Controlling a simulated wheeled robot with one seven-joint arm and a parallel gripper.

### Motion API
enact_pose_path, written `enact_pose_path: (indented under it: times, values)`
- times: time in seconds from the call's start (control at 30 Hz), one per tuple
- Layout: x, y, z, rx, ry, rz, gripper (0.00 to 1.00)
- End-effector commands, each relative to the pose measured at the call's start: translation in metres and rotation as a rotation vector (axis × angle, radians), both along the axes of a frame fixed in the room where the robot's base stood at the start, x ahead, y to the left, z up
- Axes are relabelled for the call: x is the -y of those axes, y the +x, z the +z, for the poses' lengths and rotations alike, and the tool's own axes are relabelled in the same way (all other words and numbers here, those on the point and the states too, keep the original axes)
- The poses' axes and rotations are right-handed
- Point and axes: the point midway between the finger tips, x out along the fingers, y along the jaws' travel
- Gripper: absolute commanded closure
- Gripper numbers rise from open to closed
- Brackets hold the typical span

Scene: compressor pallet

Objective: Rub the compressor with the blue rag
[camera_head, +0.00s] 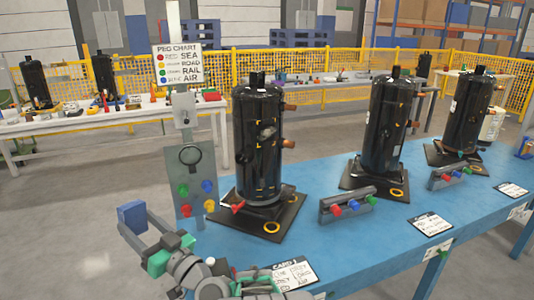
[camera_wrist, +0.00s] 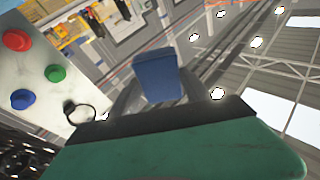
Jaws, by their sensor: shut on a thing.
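The nearest black compressor (camera_head: 258,150) stands upright on a dark square base on the blue table. Two more black compressors (camera_head: 384,125) and (camera_head: 468,112) stand farther right along the same table. My gripper (camera_head: 147,228) is at the lower left, left of the nearest compressor and apart from it. It is shut on a blue block-shaped piece, which looks like the blue rag (camera_head: 131,216). In the wrist view the blue rag (camera_wrist: 157,75) sits at the ends of the grey fingers. No compressor shows clearly in the wrist view.
A peg board (camera_head: 192,160) with coloured pegs and a ring stands between my gripper and the nearest compressor. It also shows in the wrist view (camera_wrist: 40,90). Peg holders (camera_head: 347,205) and cards (camera_head: 295,272) lie on the blue table (camera_head: 385,232). Open floor lies left.

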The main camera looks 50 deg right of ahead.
Motion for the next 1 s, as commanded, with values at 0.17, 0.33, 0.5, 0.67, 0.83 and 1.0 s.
enact_pose_path:
  times: [0.17, 0.33, 0.5, 0.67, 0.83, 1.0]
  values:
    - [0.112, -0.013, 0.029, -0.006, 0.178, -0.200, 0.77]
    - [0.219, -0.052, 0.054, 0.025, 0.372, -0.393, 0.77]
    - [0.303, -0.104, 0.075, 0.081, 0.529, -0.555, 0.77]
    - [0.342, -0.137, 0.084, 0.119, 0.609, -0.634, 0.77]
    - [0.352, -0.140, 0.086, 0.129, 0.630, -0.651, 0.77]
    - [0.361, -0.123, 0.088, 0.127, 0.630, -0.646, 0.77]
